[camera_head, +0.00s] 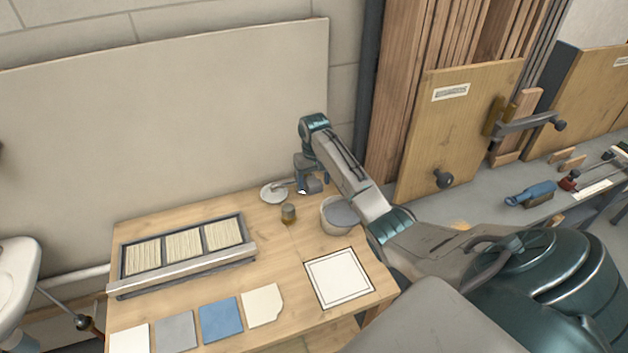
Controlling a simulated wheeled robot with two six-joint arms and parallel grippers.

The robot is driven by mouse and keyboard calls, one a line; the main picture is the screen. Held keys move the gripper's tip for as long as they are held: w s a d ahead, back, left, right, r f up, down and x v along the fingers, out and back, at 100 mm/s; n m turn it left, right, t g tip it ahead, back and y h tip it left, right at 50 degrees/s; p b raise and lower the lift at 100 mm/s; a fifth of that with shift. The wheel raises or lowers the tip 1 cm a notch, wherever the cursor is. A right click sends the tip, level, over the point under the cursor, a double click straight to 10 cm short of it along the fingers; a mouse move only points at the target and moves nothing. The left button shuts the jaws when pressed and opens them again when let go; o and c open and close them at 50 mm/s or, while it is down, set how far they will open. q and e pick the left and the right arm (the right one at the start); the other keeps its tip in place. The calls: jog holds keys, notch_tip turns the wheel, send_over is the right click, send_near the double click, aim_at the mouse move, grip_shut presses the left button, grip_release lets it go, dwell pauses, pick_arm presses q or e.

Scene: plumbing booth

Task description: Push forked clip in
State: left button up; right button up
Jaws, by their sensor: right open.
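My right arm reaches from the lower right to the back of the wooden table. My right gripper (304,187) is open, in front of the pale back panel, near a flat round whitish item (273,192) with a short handle. A small white spot shows at the fingertips; I cannot tell whether it belongs to the gripper or to an object. I cannot make out a forked clip in this view. My left gripper is not in view.
At right, a grey bench (480,215) carries upright wooden boards (455,125) and a blue tool (530,194).

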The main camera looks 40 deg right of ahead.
jog(key=shift+r, duration=0.55)
notch_tip(320, 180, up, 6)
jog(key=shift+r+b, duration=0.25)
jog(key=shift+b, duration=0.7)
jog(key=shift+r+p, duration=0.35)
jog(key=shift+r, duration=1.25)
